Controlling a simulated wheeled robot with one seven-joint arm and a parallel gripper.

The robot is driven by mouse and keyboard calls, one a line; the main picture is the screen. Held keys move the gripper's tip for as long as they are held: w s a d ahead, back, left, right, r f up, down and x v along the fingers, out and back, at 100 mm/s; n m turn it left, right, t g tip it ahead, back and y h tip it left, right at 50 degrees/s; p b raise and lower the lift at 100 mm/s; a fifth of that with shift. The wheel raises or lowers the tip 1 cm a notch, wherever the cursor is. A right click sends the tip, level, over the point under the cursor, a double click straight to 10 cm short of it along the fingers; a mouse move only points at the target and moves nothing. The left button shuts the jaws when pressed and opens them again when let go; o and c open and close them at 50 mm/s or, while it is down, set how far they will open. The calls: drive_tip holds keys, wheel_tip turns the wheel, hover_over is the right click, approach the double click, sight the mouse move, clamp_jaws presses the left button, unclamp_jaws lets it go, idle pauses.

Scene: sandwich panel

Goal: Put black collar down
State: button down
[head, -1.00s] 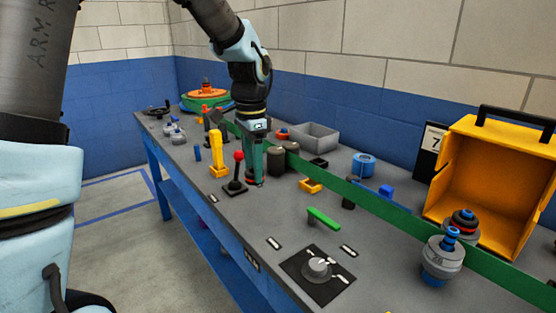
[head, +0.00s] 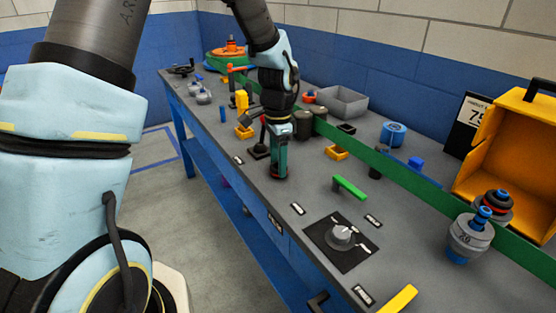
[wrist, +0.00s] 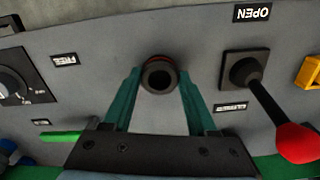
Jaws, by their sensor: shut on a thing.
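The black collar (wrist: 159,77) is a dark ring with a round hole and a thin red edge, seen end-on between my fingertips in the wrist view. My gripper (wrist: 158,85) has its two teal fingers shut on it. In the head view my gripper (head: 279,165) points straight down near the bench's front edge, in front of the red-knobbed lever. The collar's dark and red end (head: 278,177) shows low at the fingertips there. I cannot tell whether it touches the grey bench top (head: 310,180).
The lever's red knob (wrist: 298,142) stands close beside my gripper. A dial (head: 341,237) on a black plate and a green handle (head: 350,187) are to the right. A long green strip (head: 400,175) runs behind.

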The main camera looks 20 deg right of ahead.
drive_tip(key=shift+f, duration=0.15)
drive_tip(key=shift+c, duration=1)
unclamp_jaws()
wheel_tip(320, 180, up, 12)
drive_tip(key=b, duration=0.1)
drive_tip(key=s+a+f+n, duration=0.2)
drive_tip(key=a+n, duration=0.6)
drive_tip(key=a, duration=0.6)
drive_tip(key=s+a+f+n+t, duration=0.1)
drive_tip(key=s+a+f+n, duration=0.1)
drive_tip(key=a+n, duration=0.7)
drive_tip(key=a+f, duration=0.1)
drive_tip(key=a, duration=0.5)
drive_tip(key=shift+a+f+t, duration=0.2)
drive_tip(key=shift+a+t, duration=0.1)
